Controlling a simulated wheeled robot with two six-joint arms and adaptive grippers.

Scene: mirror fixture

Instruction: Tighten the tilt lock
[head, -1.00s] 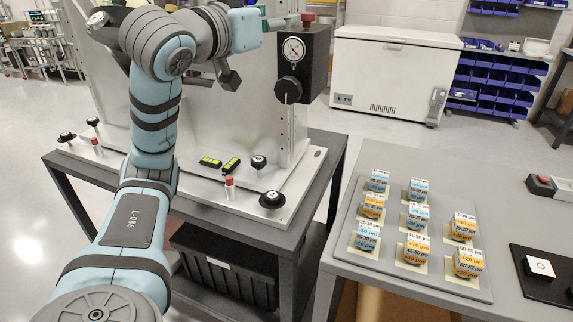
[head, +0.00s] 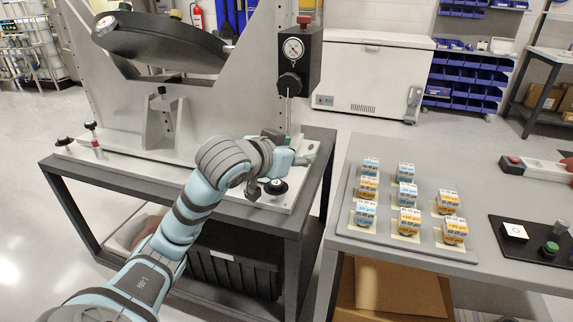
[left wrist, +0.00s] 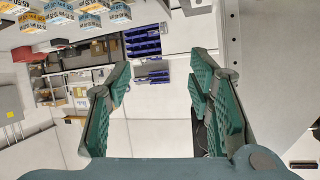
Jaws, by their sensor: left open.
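The mirror fixture (head: 262,70) stands on a pale base plate with a dark, tilted round mirror part (head: 165,43). At its right is a black gauge box (head: 311,60) with a dial, a red cap on top (head: 305,19) and a black knob (head: 289,84) with a thin lever below it. I cannot tell which part is the tilt lock. My left gripper (head: 302,152) is low at the right end of the base plate, below the black knob and apart from it. In the left wrist view the left gripper (left wrist: 158,88) is open with nothing between its fingers.
A round black knob (head: 276,187) lies on the base plate close to my left arm. Another black knob (head: 65,141) and a red-tipped pin (head: 97,143) are at its left end. A grey table (head: 400,255) with labelled blocks is at the right. A white chest (head: 372,75) stands behind.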

